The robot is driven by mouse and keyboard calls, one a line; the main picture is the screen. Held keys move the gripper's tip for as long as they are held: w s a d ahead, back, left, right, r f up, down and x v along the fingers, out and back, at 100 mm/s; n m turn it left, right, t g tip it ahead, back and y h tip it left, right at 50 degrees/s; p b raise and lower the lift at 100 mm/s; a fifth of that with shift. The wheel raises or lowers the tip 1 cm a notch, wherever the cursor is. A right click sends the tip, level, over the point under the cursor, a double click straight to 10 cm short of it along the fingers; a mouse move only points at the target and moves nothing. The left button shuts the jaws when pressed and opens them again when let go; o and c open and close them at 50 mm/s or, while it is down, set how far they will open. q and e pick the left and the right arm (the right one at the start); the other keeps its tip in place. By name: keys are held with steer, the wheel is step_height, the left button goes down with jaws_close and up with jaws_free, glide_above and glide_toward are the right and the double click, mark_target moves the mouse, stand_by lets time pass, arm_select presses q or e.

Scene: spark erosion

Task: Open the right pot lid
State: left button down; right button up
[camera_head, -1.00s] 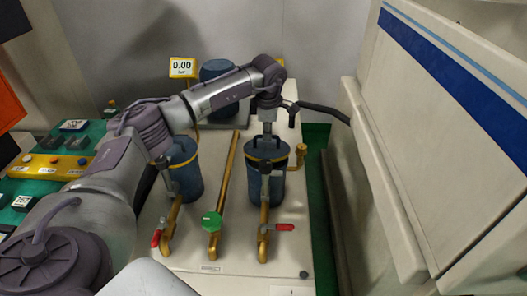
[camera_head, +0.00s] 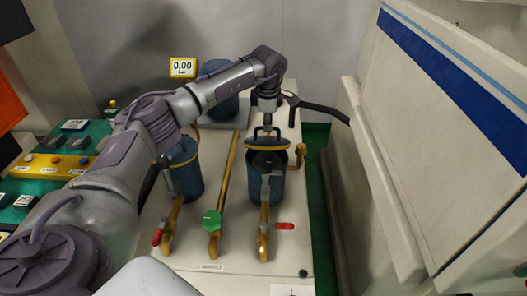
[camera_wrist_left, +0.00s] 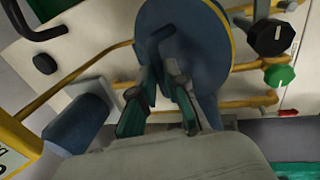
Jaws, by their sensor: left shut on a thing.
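The right pot (camera_head: 273,187) is a blue cylinder with brass pipework at its front. Its dark inside shows below its lid (camera_head: 268,144), a blue disc with a yellow rim, which is raised above the pot. My left gripper (camera_head: 266,128) comes down from above and is shut on the lid's handle. In the left wrist view, the gripper (camera_wrist_left: 165,88) is closed around the dark handle, and the lid (camera_wrist_left: 200,40) fills the upper middle. The left pot (camera_head: 186,178) stands beside it with its yellow-rimmed lid on. My right gripper is not in view.
A green-handled valve (camera_head: 212,221) and red-handled valves (camera_head: 285,226) are in front of the pots. A yellow display (camera_head: 183,67) and a blue cylinder (camera_head: 220,105) stand behind. A large white cabinet (camera_head: 445,130) bounds the right side. A control panel (camera_head: 50,165) is at left.

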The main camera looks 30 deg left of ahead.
arm_select(q)
steer(key=shift+a+f, duration=0.15)
steer(key=shift+a, duration=0.05)
steer(key=shift+w+a, duration=0.15)
steer(key=shift+w, duration=0.25)
steer(key=shift+w+a+r, duration=0.25)
steer(key=shift+w+a, duration=0.2)
steer(key=shift+w, duration=0.25)
steer(key=shift+w+r, duration=0.1)
steer(key=shift+w, duration=0.05)
steer(key=shift+w+a+r, duration=0.1)
steer(key=shift+w+a, duration=0.25)
steer(key=shift+w, duration=0.2)
steer(key=shift+w+a+r, duration=0.1)
steer(key=shift+w+a, duration=0.2)
steer(key=shift+w, duration=0.2)
steer(key=shift+w, duration=0.1)
